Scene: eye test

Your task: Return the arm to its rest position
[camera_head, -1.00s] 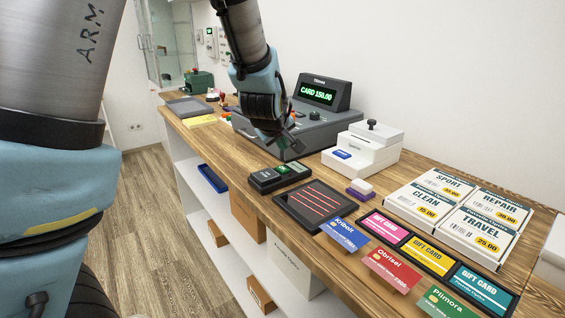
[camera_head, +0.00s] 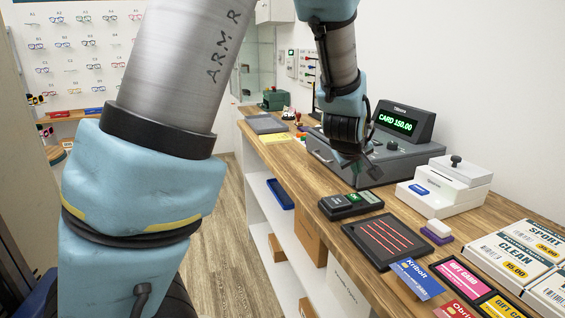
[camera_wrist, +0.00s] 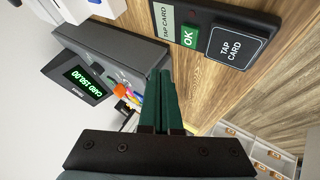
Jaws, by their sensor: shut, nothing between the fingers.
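My gripper (camera_head: 362,167) hangs from my blue and grey arm above the wooden counter, in front of the cash register, in the head view. In the wrist view its two dark green fingers (camera_wrist: 158,100) are together, with nothing between them. The grey register (camera_head: 370,150) shows "CARD 150.00" on its green display and also appears in the wrist view (camera_wrist: 110,55). The card terminal (camera_head: 350,203) lies on the counter below and in front of my gripper. In the wrist view, the terminal (camera_wrist: 222,35) shows a green OK and a "TAP CARD" pad.
The counter (camera_head: 290,170) also holds a black tray with red lines (camera_head: 385,240), a white device (camera_head: 445,188), and boxes and gift cards at the right. Eyeglasses hang on a wall board (camera_head: 80,60) at the back left. Open wooden floor (camera_head: 220,220) lies left of the counter.

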